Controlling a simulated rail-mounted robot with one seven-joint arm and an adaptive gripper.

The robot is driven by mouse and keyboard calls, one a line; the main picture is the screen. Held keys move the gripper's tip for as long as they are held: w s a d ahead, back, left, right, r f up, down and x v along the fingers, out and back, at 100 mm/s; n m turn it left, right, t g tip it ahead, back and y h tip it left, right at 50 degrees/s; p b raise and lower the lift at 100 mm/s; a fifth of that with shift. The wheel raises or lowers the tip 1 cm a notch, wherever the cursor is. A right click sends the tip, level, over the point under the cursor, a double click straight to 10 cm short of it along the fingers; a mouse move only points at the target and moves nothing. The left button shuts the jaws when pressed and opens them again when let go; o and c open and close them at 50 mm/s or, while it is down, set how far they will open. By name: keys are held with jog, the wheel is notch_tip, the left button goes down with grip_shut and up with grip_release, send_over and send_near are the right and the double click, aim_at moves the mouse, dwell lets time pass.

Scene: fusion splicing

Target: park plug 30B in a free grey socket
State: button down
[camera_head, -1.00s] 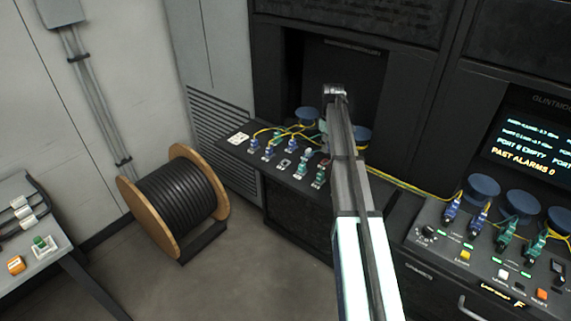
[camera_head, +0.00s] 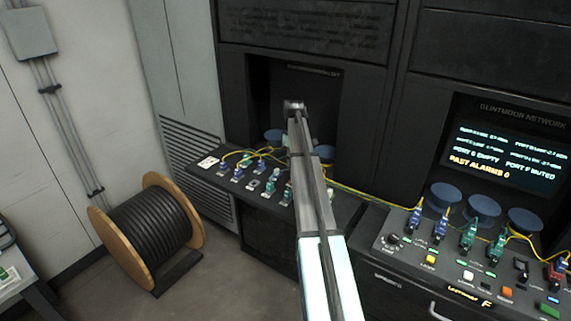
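The left shelf panel (camera_head: 212,172) carries blue plugs (camera_head: 259,167) and green plugs (camera_head: 270,187) in small sockets. A grey socket (camera_head: 252,184) there looks empty. The right console (camera_head: 398,262) holds blue plugs (camera_head: 413,220), green plugs (camera_head: 467,237) and a red-and-blue plug (camera_head: 556,275) at its right edge. Plug labels are too small to read, so I cannot tell which plug is 30B. My arm reaches from the bottom to the dark recess above the left shelf.
Dark blue round pads (camera_head: 483,208) and yellow cables (camera_head: 370,199) lie behind the plugs. A screen (camera_head: 507,158) reads "PORT 8 EMPTY" and "PAST ALARMS 0". A cable reel (camera_head: 150,232) stands on the floor at left. A table (camera_head: 38,292) edges in at lower left.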

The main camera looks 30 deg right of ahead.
jog(key=shift+w+a+b, duration=0.45)
jog(key=shift+w+a, duration=1.4)
jog(key=shift+a, duration=1.8)
jog(key=shift+w+a+b, duration=0.4)
jog(key=shift+w+a, duration=1.4)
jog(key=shift+a, duration=1.85)
jog(key=shift+f+b, duration=0.8)
jog(key=shift+f, duration=2.4)
jog(key=shift+f, duration=0.55)
jog(key=c, duration=0.8)
grip_release()
notch_tip(320, 180, up, 12)
jog(key=shift+r, duration=0.1)
